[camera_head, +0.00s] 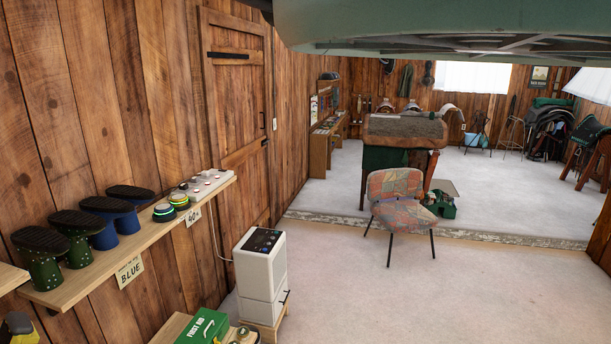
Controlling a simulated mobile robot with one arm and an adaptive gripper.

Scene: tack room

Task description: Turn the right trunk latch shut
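I cannot make out a trunk or its right latch for certain in the head camera view. A large brown and green block-like piece (403,128) stands on the raised floor at mid-distance, behind a chair. It is too small and far off to show any latch. My gripper is not in view.
A patterned chair (396,190) stands before the raised floor's edge (470,235). A white cabinet (260,265) stands by the left wall. A shelf (150,240) holds boots and buttons. A first aid box (203,327) is below. A green shape (440,22) overhangs. The right foreground floor is clear.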

